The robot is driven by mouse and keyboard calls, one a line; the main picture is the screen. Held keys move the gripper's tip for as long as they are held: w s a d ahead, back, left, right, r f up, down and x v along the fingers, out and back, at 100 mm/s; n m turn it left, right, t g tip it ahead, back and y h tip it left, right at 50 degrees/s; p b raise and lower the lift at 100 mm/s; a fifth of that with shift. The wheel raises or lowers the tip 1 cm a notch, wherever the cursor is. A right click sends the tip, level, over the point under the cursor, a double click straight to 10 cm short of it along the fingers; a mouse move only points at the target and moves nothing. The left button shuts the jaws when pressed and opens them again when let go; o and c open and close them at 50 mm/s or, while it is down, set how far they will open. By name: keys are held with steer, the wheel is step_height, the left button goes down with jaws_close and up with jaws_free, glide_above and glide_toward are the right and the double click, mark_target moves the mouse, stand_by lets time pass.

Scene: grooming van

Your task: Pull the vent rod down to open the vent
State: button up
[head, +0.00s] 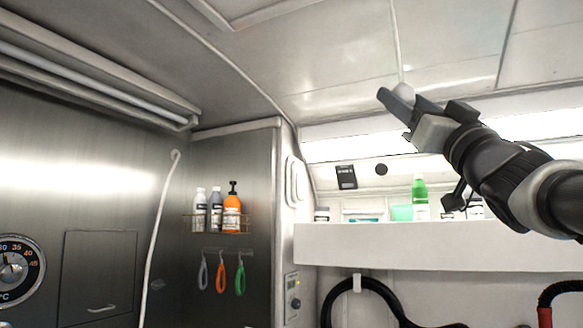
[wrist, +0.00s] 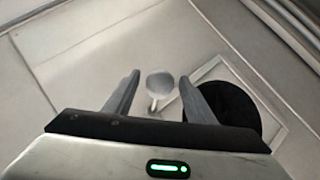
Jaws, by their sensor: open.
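The vent rod ends in a pale round knob (head: 403,90), seen near the ceiling in the head view. In the wrist view the knob (wrist: 160,82) and a short piece of its stem (wrist: 154,104) show between the two fingers. My gripper (head: 401,98) is open, raised on the right with its fingers around or just short of the knob; I cannot tell the exact depth. In the wrist view my gripper (wrist: 160,88) shows a gap on both sides of the knob. I cannot clearly make out the vent itself.
A white shelf (head: 430,246) with bottles, including a green one (head: 420,190), is below my arm. A steel cabinet wall (head: 255,150) with a bottle rack stands left. A dark round shape (wrist: 230,108) lies beside the right finger. The space left of my gripper is free.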

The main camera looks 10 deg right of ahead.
steer(key=b+v, duration=0.3)
steer(key=v, duration=1.3)
steer(key=shift+s+b, duration=0.2)
steer(key=shift+b, duration=0.2)
steer(key=w+a+f+m+g+h+p, duration=0.25)
steer(key=w+f+g+h, duration=0.2)
steer(key=f, duration=0.65)
steer(key=w+a+f+m+g+h+p, duration=0.1)
steer(key=w+f+m+g+h+p, duration=0.15)
steer(key=w+f+g, duration=0.6)
steer(key=s+a+f+n+g+p, duration=0.1)
steer(key=s+a+f, duration=0.3)
steer(key=f, duration=0.4)
steer(key=s+a+f+n+g+y, duration=0.1)
steer(key=s+a+f+g, duration=0.2)
steer(key=s+f, duration=0.4)
steer(key=s+a+f+g+p, duration=0.1)
steer(key=s+a+f+g, duration=0.3)
steer(key=f, duration=0.6)
steer(key=shift+s+a+f+n+y+p, duration=0.3)
steer(key=shift+s+f+n+y+p, duration=0.1)
steer(key=shift+s, duration=0.65)
